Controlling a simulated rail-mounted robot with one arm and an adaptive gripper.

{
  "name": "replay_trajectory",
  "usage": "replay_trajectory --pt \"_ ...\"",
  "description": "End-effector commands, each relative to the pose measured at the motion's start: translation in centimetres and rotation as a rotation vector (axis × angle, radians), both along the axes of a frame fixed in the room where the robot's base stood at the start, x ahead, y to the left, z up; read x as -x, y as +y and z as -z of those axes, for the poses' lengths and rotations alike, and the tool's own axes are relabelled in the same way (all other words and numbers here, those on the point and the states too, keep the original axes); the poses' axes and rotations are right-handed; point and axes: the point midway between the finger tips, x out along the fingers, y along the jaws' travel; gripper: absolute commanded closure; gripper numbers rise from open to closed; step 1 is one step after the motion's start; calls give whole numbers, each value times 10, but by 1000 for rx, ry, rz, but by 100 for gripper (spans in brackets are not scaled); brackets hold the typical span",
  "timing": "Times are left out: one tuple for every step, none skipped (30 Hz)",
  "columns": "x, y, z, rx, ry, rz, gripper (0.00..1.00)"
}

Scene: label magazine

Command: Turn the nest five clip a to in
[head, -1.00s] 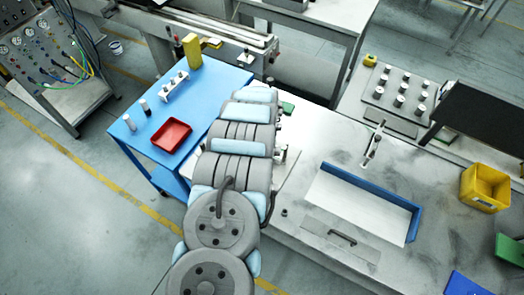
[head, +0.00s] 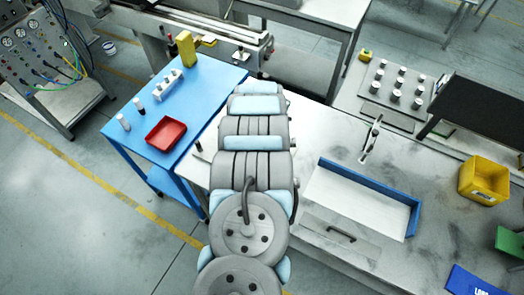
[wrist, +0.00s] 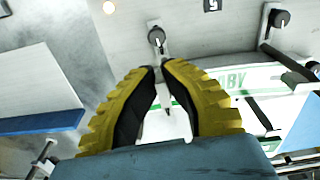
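In the wrist view my gripper (wrist: 158,68) has yellow ribbed fingers with black pads, a narrow gap apart at the tips. Just beyond the tips is a clip (wrist: 157,37) with a dark round knob. A thin, pale pointed part shows below it, between the fingers; I cannot tell whether they touch it. A second knobbed clip (wrist: 279,18) stands at upper right. A dark tag reading 5 (wrist: 211,5) lies at the top edge, between the two clips. In the head view my arm hides my gripper and these clips.
A blue-edged tray (head: 413,215) lies right of my arm on the grey bench, with a small upright fixture (head: 371,138) behind it. A yellow bin (head: 484,180) stands farther right. The blue table (head: 205,95) at left carries a red tray (head: 166,133).

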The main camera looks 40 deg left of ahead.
Motion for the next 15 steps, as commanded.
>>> replay_trajectory --pt "0 -1 1 0 0 -2 100" --pt "0 -1 1 0 0 -4 100" --pt "0 -1 1 0 0 -5 100" --pt "0 -1 1 0 0 -5 100" --pt "0 -1 1 0 0 -5 100" --pt "0 -1 1 0 0 -5 100" --pt "0 -1 1 0 0 -4 100" --pt "0 -1 1 0 0 -4 100" --pt "0 -1 1 0 0 -4 100" --pt "0 -1 1 0 0 -4 100" --pt "0 -1 1 0 0 -4 100" --pt "0 -1 1 0 0 -4 100" --pt "0 -1 1 0 0 -4 83" --pt "0 -1 1 0 0 -4 75" --pt "0 -1 1 0 0 -4 63"
